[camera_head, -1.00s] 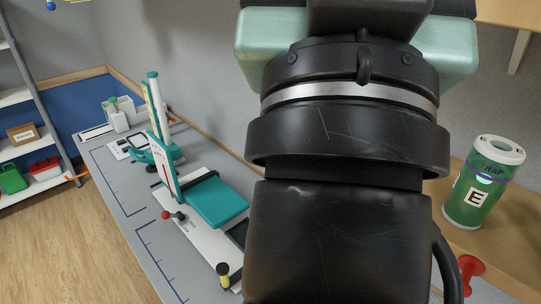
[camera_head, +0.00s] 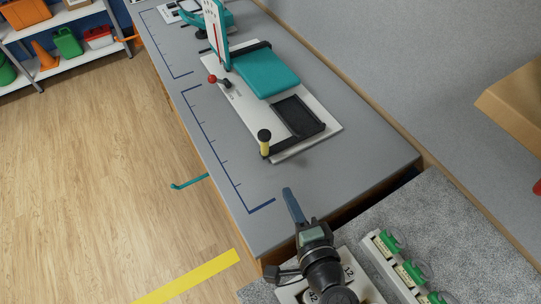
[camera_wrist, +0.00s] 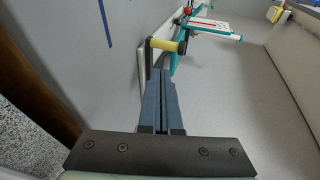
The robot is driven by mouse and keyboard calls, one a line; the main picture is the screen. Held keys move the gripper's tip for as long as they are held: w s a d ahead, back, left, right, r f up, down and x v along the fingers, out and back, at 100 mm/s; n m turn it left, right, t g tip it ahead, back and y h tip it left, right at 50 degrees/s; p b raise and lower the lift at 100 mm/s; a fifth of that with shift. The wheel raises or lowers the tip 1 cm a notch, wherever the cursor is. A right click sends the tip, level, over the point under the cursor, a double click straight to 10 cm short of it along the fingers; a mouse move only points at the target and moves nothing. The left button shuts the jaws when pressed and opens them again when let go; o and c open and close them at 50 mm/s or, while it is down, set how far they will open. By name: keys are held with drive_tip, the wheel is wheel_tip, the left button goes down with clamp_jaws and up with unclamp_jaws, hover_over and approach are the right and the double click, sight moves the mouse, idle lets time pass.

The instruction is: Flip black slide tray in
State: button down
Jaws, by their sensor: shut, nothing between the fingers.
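The black slide tray (camera_head: 299,116) is a dark rectangular frame at the near end of a white base plate (camera_head: 322,112) on the grey bench. A yellow post with a black knob (camera_head: 264,143) stands at its near left corner; in the wrist view the yellow post (camera_wrist: 163,45) lies just beyond my fingertips. My gripper (camera_head: 288,193) is shut and empty, in front of the tray and apart from it in the head view. Its blue fingers (camera_wrist: 162,76) are together in the wrist view. The tray itself is hard to make out there.
A teal block (camera_head: 267,73), an upright scale and a red-knobbed lever (camera_head: 214,79) share the base plate. A speckled counter (camera_head: 430,235) with green-and-white items adjoins the bench at right. The bench's near end is clear. A wall runs along the right.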

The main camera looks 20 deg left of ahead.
sight(266, 148)
drive_tip(key=shift+s+f, duration=0.1)
drive_tip(key=x, duration=0.4)
drive_tip(key=r+p+x, duration=0.1)
drive_tip(key=x, duration=0.4)
drive_tip(key=p+x, duration=0.1)
drive_tip(key=x, duration=0.4)
drive_tip(key=shift+a+r, duration=0.15)
drive_tip(key=shift+r, duration=0.1)
